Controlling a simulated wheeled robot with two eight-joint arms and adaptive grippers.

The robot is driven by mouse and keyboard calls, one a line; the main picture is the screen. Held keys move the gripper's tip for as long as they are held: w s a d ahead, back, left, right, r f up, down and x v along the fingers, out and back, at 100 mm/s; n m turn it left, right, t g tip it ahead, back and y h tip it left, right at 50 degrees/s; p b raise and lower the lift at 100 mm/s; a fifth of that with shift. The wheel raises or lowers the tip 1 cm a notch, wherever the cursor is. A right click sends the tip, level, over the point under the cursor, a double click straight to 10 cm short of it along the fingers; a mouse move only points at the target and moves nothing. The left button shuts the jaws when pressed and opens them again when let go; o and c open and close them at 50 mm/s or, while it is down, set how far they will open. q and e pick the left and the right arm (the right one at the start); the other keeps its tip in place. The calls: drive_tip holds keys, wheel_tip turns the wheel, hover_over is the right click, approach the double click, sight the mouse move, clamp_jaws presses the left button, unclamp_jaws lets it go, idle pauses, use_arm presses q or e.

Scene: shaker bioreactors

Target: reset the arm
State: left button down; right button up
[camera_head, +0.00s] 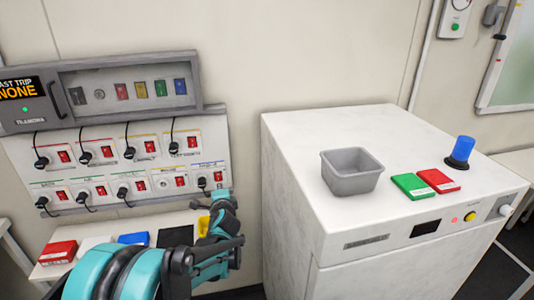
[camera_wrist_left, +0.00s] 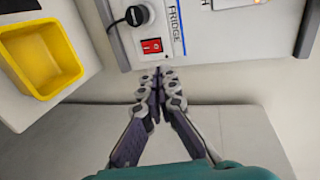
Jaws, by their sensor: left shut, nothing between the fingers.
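My left arm comes in from the lower left in the head view, teal and black. My left gripper (camera_head: 220,197) is at the lower right corner of the wall-mounted switch panel (camera_head: 215,150). In the left wrist view my left gripper (camera_wrist_left: 160,75) is shut with its fingertips together and nothing between them. The tips are just below the panel's part labelled FRIDGE (camera_wrist_left: 215,25), beneath a red switch (camera_wrist_left: 151,46) and a black plug (camera_wrist_left: 137,15). I cannot tell whether the tips touch the panel. My right gripper is not in view.
A shelf below the panel holds a red box (camera_head: 58,252), a blue box (camera_head: 132,239) and a yellow bin (camera_wrist_left: 40,58). A white cabinet (camera_head: 290,170) at right carries a grey bin (camera_head: 352,182), green (camera_head: 412,187) and red (camera_head: 438,181) blocks, and a blue beacon (camera_head: 461,150).

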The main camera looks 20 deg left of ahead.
use_arm(q)
drive_tip(key=s+d+f+n+g+h, duration=0.1)
drive_tip(key=s+d+n+g+h, duration=0.1)
drive_tip(key=s+d+n, duration=0.2)
drive_tip(key=s+d+f+n+g+h, duration=0.1)
drive_tip(key=s+d+f+n+h, duration=0.1)
drive_tip(key=s+d, duration=0.8)
drive_tip(key=s+d+f+n+g+h, duration=0.2)
drive_tip(key=s+d+n, duration=0.3)
drive_tip(key=s, duration=1.1)
drive_tip(key=d+h, duration=0.1)
drive_tip(key=d, duration=0.2)
drive_tip(key=shift+s+f+n+g+h, duration=0.2)
drive_tip(key=shift+f+n+g+h, duration=0.1)
drive_tip(key=shift+n, duration=0.1)
